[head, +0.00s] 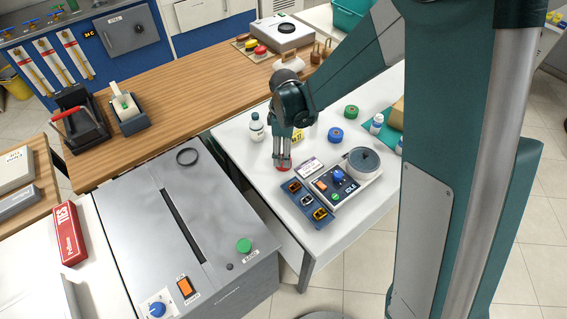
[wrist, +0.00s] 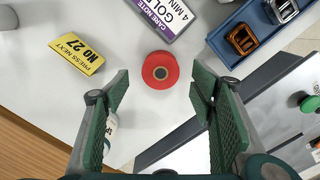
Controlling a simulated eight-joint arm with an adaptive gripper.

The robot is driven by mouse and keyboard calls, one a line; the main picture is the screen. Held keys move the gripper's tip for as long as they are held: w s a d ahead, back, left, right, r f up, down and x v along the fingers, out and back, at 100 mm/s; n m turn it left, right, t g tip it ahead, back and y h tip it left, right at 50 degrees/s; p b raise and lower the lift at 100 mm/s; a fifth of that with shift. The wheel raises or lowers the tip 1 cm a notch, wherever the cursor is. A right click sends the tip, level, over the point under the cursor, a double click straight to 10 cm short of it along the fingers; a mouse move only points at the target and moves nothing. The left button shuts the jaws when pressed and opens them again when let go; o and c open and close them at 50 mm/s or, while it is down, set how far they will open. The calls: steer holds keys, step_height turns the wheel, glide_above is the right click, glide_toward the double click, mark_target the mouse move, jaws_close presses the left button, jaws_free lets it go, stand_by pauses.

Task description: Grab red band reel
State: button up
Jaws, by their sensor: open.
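The red band reel (wrist: 160,70) lies flat on the white table in the wrist view, with its tan core hole facing up. In the head view only a small part of the red reel (head: 283,169) shows below my fingertips. My gripper (head: 283,163) is above it and points down. In the wrist view the green pads of my gripper (wrist: 160,93) are wide apart, one to each side of the reel, with nothing between them held. I cannot tell the exact height of the fingertips above the table.
A yellow number tag (wrist: 77,58), a care-note box (wrist: 167,12) and a blue tray of buckles (head: 307,203) lie near the reel. A white bottle (head: 256,127) stands to the left. A device with a grey pot (head: 364,160) is to the right.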

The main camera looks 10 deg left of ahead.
steer(key=shift+f, duration=0.15)
steer(key=shift+a+f+b, duration=0.1)
steer(key=shift+f+b, duration=0.3)
steer(key=shift+f, duration=2.15)
steer(key=shift+c, duration=0.7)
steer(key=c, duration=0.9)
